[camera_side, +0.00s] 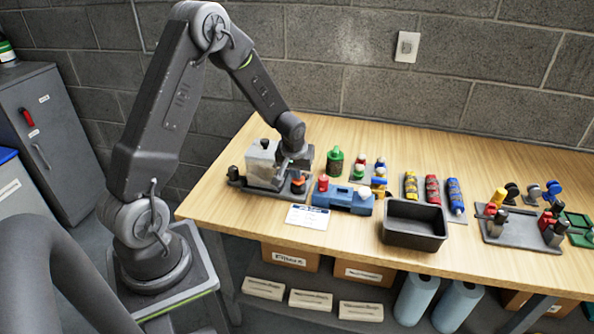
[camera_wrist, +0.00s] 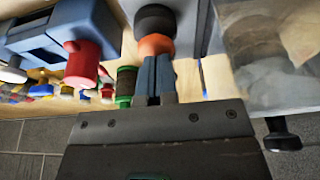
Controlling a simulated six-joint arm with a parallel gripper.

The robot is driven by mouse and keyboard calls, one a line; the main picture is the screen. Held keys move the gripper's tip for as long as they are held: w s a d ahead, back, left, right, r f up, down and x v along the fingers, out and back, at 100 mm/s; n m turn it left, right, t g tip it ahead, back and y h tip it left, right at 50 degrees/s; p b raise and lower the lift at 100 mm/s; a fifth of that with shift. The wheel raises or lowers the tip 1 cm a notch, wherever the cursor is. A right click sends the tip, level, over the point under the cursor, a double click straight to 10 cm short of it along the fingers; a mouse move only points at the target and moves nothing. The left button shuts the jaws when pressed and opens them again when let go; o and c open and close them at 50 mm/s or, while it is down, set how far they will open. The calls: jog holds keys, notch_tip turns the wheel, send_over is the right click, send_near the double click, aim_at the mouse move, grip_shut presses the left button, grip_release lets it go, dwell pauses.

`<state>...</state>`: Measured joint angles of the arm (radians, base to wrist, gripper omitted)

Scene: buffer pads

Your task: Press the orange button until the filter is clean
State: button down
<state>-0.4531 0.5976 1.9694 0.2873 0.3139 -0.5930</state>
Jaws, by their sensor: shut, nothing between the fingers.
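The orange button (camera_side: 298,182) sits at the right end of a dark base on the table, beside a clear box-shaped housing (camera_side: 262,160). In the wrist view the orange button (camera_wrist: 156,45) is right at my fingertips, with a dark round part (camera_wrist: 155,20) beyond it. My gripper (camera_side: 288,164) points down over the base, and its fingers (camera_wrist: 158,72) are closed together and empty. I cannot tell whether they touch the button. The clear housing (camera_wrist: 262,62) is at the right of the wrist view; its contents look pale grey and blurred, and I cannot make out the filter's state.
A blue block (camera_side: 343,198) with a red knob (camera_wrist: 82,64) stands close to the button. A green jar (camera_side: 334,162) is behind it. A black tray (camera_side: 414,224), colored cylinders on strips and a grey tray (camera_side: 515,229) of parts stand to the right. A white card (camera_side: 307,217) lies in front.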

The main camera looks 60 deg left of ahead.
jog(key=shift+f, duration=0.95)
jog(key=shift+r, duration=0.55)
jog(key=v, duration=1.3)
jog(key=shift+w+a, duration=0.3)
jog(key=shift+w, duration=0.05)
jog(key=shift+r, duration=0.15)
jog(key=shift+w+d+r, duration=0.1)
jog(key=shift+w+r, duration=0.1)
jog(key=shift+r, duration=0.65)
